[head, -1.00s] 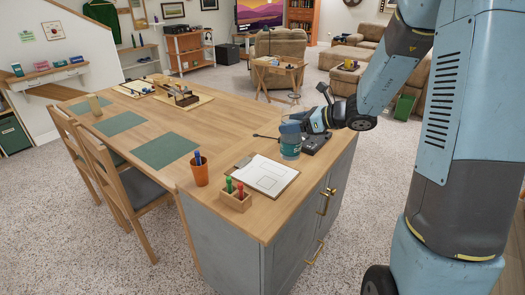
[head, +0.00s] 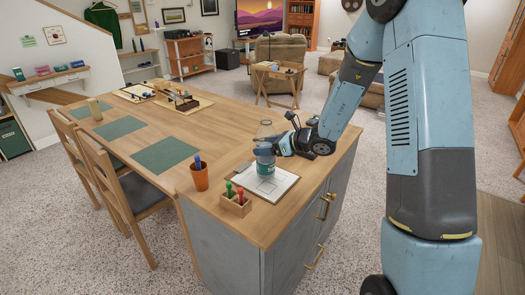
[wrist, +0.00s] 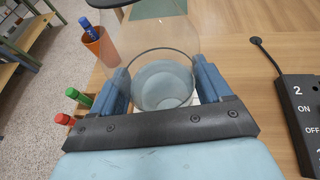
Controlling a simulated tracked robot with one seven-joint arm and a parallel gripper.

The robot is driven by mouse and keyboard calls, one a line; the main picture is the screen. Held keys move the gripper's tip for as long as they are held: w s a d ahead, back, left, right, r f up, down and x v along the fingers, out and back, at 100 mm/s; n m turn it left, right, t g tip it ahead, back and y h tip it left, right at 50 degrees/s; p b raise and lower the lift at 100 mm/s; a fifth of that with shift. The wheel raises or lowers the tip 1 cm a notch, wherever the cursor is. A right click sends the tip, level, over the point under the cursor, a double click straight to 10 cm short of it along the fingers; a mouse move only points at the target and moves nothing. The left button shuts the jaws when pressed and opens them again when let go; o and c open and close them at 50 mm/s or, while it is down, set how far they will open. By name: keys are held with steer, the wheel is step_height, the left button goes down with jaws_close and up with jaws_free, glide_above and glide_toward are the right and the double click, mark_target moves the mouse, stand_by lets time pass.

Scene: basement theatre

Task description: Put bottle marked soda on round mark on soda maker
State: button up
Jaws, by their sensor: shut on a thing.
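My gripper (head: 265,152) is shut around a clear bottle (head: 265,167) with a teal lower part. In the head view the bottle is upright and overlaps the clipboard; I cannot tell exactly how high it is above it. In the wrist view the bottle (wrist: 163,85) stands between the two blue fingers, and I look down into its clear body. No writing on it can be read. I cannot pick out the soda maker or its round mark for certain. A black box (wrist: 300,112) marked ON and OFF lies right of my gripper in the wrist view.
The clipboard (head: 279,187) lies near the counter's front edge. A wooden block with red and green markers (head: 235,204) and an orange pen cup (head: 200,178) stand left of it. Green mats (head: 164,154) lie farther left. The middle of the wooden top (head: 220,137) is clear.

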steer(key=shift+f, duration=0.95)
steer(key=o, duration=1.5)
